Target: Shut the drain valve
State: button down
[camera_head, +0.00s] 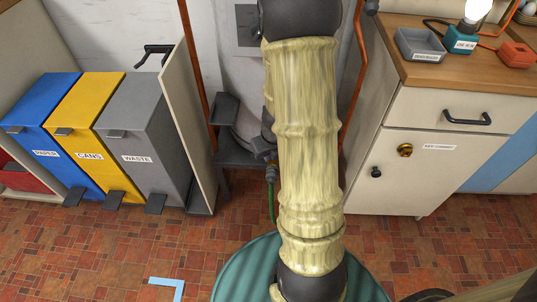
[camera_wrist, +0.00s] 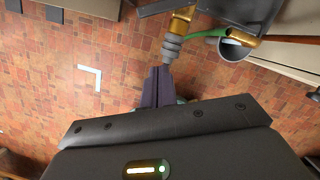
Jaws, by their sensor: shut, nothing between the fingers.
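The drain fitting shows at the top of the wrist view as a brass body (camera_wrist: 182,22) with a grey ribbed connector (camera_wrist: 171,48) below it. In the head view my arm hides most of this, leaving a grey connector (camera_head: 271,173) with a green hose (camera_head: 272,206) below.
Blue, yellow and grey bins (camera_head: 145,135) stand at left beside an upright panel (camera_head: 187,125). A white cabinet (camera_head: 425,170) with a brass knob stands at right. A dark step-like stand (camera_head: 235,150) is behind my arm. The tiled floor (camera_head: 110,250) is open at front left.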

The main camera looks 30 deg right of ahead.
jog(key=b+x, duration=0.5)
jog(key=x, duration=0.3)
jog(key=shift+w+f+b, duration=0.1)
jog(key=shift+f+b, duration=0.15)
jog(key=shift+b, duration=0.05)
jog(key=w+p, duration=0.1)
jog(key=w, duration=0.1)
jog(key=w+p, duration=0.1)
jog(key=w, duration=0.1)
jog(key=shift+d+r, duration=0.2)
jog(key=shift+r, duration=0.05)
jog(key=shift+s, duration=0.1)
jog(key=shift+a+m+p, duration=0.1)
jog(key=shift+m+p, duration=0.2)
jog(key=shift+p, duration=0.3)
